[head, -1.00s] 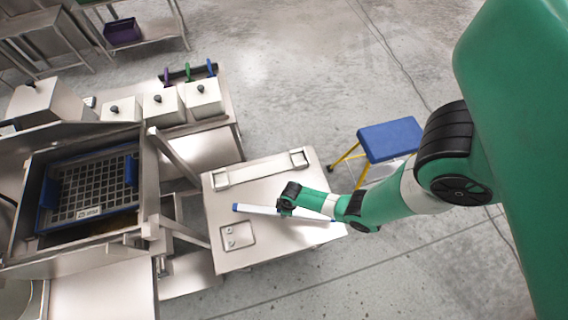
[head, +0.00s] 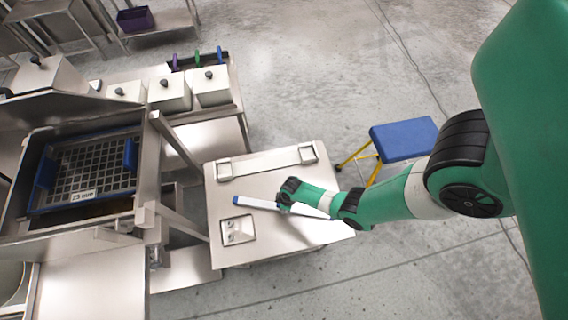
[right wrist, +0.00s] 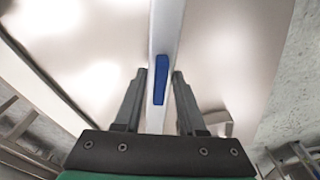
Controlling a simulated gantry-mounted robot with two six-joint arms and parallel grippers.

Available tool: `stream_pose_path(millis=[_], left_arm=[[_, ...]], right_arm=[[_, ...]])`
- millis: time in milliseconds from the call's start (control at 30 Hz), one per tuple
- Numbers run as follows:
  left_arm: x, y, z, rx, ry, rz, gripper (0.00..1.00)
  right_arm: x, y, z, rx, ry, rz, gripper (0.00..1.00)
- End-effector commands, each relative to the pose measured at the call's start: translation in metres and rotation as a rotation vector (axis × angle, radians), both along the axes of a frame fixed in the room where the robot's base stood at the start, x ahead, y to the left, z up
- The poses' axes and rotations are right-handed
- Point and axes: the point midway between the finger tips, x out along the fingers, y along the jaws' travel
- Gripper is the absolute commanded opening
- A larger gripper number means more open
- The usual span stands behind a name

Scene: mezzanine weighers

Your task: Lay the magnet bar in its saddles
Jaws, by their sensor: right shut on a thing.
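The magnet bar (head: 262,204) is a long pale bar with a blue end. In the head view it lies across my right gripper (head: 284,197), above the steel table (head: 268,247). My right gripper is shut on it; in the right wrist view the bar (right wrist: 166,35) runs lengthwise between the fingers (right wrist: 159,100), with a blue patch (right wrist: 161,80) showing. Two saddles, the left one (head: 223,170) and the right one (head: 306,154), stand at the ends of a strip along the table's back edge. The bar is in front of them and apart from them. My left gripper is out of view.
A square recessed plate (head: 238,231) is at the table's front left. A blue-topped step stool (head: 403,139) stands right of the table. Left are a steel frame with a blue-edged grid tray (head: 90,177) and several white boxes (head: 212,87). The table's front middle is clear.

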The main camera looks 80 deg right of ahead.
Motion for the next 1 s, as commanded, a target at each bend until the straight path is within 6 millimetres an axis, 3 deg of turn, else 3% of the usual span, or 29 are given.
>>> stream_pose_path(millis=[67,100,267,667,867,1000], left_arm=[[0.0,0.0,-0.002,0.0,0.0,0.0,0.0],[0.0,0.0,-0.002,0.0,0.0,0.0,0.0],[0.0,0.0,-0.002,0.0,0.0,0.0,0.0],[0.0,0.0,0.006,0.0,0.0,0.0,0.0],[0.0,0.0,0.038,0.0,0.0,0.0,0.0],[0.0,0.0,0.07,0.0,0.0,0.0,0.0]], right_arm=[[0.001,-0.001,-0.002,-0.001,-0.003,0.0,0.0],[0.0,0.0,-0.002,0.0,0.001,0.0,0.43],[0.0,0.0,-0.002,0.0,0.001,0.0,0.7],[-0.001,0.0,0.006,0.0,0.0,0.0,0.7],[-0.004,0.0,0.039,0.0,0.0,-0.001,0.7],[-0.007,0.0,0.071,0.0,0.0,-0.001,0.7]])
